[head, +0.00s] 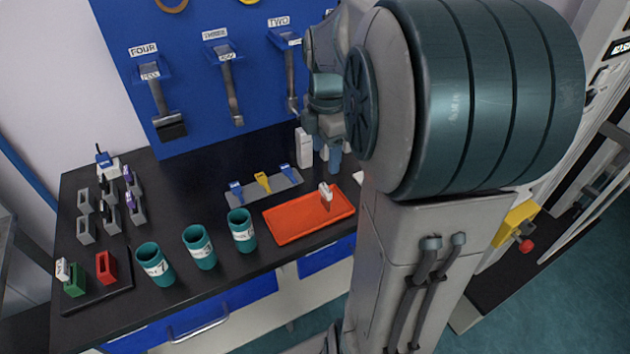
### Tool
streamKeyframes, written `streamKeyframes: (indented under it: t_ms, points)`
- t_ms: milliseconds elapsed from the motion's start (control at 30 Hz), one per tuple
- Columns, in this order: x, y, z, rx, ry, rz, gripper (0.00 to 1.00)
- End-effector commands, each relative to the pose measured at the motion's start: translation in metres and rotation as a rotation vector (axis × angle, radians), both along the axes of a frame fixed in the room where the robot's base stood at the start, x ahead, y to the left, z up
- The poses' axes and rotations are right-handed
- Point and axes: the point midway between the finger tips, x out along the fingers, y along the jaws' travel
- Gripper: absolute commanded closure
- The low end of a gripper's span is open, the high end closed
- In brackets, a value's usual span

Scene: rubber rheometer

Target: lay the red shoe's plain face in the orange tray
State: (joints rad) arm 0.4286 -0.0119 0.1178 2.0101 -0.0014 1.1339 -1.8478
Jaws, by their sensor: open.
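The orange tray (290,231) lies on the black bench, left of my arm, and its bare floor shows. A small white tag-like piece (326,192) stands at its back edge. A red block-like piece (106,267), which looks like the red shoe, stands on a dark base at the bench's front left. I cannot tell which of its faces is plain. My gripper (334,160) hangs over the back of the bench, behind the tray and far from the red piece. It is open, seems empty, and is partly hidden by my arm.
A green block (74,280) stands left of the red piece. Several teal cups, including one (241,231) beside the tray, line the front edge. A grey rack (264,188) with blue and yellow pieces lies behind. Grey holders (109,216) stand left. A white box (304,148) stands near my gripper.

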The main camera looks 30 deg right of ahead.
Motion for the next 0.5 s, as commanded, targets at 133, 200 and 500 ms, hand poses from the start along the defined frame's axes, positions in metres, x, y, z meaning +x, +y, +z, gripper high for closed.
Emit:
streamKeyframes:
  t_ms: [133,200,500]
  points:
    - [-0.015,0.023,0.002,-0.012,-0.035,-0.206,0.42]
    - [-0.025,0.036,0.003,-0.011,-0.059,-0.338,0.42]
    - [-0.069,0.081,-0.005,0.046,-0.154,-0.917,0.42]
